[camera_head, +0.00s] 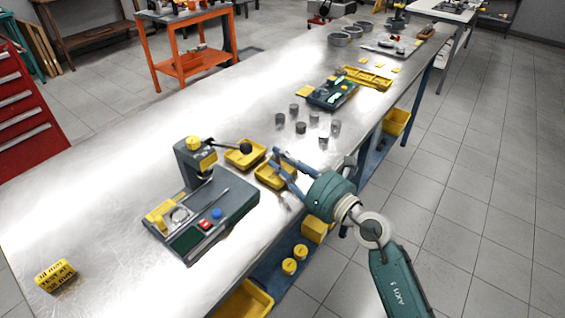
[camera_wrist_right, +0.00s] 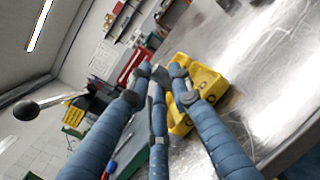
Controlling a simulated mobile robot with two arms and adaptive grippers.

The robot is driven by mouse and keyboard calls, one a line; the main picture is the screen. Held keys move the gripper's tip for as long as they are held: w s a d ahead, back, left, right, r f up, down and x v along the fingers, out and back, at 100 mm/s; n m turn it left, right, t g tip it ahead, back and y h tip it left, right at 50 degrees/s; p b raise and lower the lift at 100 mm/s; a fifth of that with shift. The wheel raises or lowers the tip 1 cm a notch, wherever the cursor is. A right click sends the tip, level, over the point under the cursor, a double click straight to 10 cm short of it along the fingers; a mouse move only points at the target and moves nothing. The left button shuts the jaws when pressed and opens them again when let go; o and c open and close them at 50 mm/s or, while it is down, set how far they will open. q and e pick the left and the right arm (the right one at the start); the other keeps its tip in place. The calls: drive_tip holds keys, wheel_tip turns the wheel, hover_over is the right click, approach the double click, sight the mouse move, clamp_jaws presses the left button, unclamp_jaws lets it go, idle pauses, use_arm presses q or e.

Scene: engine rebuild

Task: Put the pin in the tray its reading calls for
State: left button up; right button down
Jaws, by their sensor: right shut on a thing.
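My right gripper (camera_head: 279,162) is over the nearer yellow tray (camera_head: 262,181), its fingers pointing toward the two small trays. In the right wrist view the fingers (camera_wrist_right: 160,82) close on a small grey piece, probably the pin (camera_wrist_right: 160,75); it is mostly hidden by the fingertips. The farther yellow tray (camera_head: 232,159) stands beside the nearer one. Yellow tray walls also show in the wrist view (camera_wrist_right: 214,82), just right of the fingertips. A test device (camera_head: 240,205) with a red button, a blue button and a black-knobbed lever stands left of the trays. Its reading is illegible. My left gripper is not in view.
Several grey cylinders (camera_head: 300,127) stand behind the trays. A dark fixture (camera_head: 331,95) and a yellow rack (camera_head: 368,77) lie farther back. A yellow lettered block (camera_head: 55,275) is at the bench's front left.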

drive_tip(key=shift+f+b, duration=0.3)
drive_tip(key=shift+f, duration=0.3)
drive_tip(key=c, duration=1.6)
unclamp_jaws()
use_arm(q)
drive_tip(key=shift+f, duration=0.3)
use_arm(e)
drive_tip(key=shift+o, duration=0.2)
